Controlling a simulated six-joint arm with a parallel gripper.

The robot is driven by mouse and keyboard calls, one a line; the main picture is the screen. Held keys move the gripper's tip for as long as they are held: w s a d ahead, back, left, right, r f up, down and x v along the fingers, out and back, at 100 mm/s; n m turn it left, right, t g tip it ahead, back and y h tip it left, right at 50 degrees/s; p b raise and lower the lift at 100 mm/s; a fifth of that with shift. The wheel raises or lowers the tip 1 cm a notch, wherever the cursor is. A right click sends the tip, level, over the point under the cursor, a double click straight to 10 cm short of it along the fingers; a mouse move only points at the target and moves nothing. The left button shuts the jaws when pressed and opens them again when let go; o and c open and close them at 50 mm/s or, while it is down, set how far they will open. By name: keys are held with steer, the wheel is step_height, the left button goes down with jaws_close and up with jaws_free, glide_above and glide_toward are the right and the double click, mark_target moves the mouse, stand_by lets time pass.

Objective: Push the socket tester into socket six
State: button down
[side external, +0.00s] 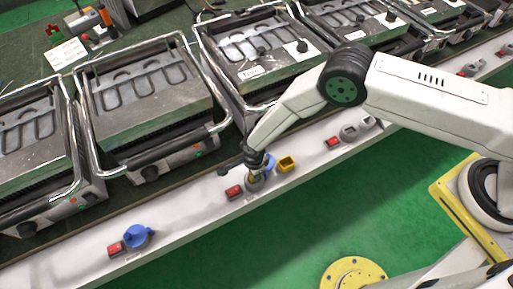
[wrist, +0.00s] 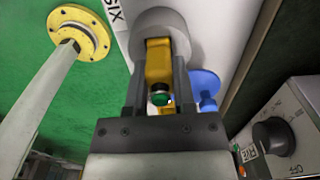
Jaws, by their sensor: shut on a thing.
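The socket tester (wrist: 158,58) is yellow with a green button on its near end. My gripper (wrist: 159,82) is shut on it, one dark finger on each side, in the wrist view. The tester's far end is at the round grey socket (wrist: 174,20) beside the label "SIX" (wrist: 113,10). That end is hidden, so I cannot tell how deep it sits. In the side external view my gripper (side external: 255,178) points down at the white rail, and mostly hides the tester and the socket.
A blue round part (wrist: 205,84) stands beside the socket. On the white rail (side external: 190,200) are a red switch (side external: 234,192), a yellow square part (side external: 287,164) and another blue part (side external: 137,237). Contact grills (side external: 150,95) line the green bench behind. Green floor lies in front.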

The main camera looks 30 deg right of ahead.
steer(key=shift+f, duration=0.15)
steer(key=shift+c, duration=1.8)
jaws_free()
steer(key=shift+r, duration=3.9)
